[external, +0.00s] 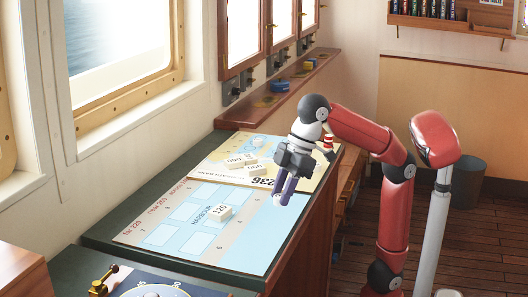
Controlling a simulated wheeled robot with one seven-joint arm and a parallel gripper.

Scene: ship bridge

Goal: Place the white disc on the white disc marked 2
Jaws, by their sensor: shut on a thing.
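My gripper (281,201) points down over the right side of the blue chart board (185,243). Its dark fingers are shut on a small white thing (277,200), which looks like the white disc and is mostly hidden by the fingers. Whether it touches the board I cannot tell. A pale round disc (259,142) lies on the far yellow and blue chart (300,153); no number is readable on it. I cannot make out a disc marked 2.
Several white numbered blocks (240,160) lie on the far chart. A red and white striped piece (328,142) stands near its right edge. The board's near left part is clear.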

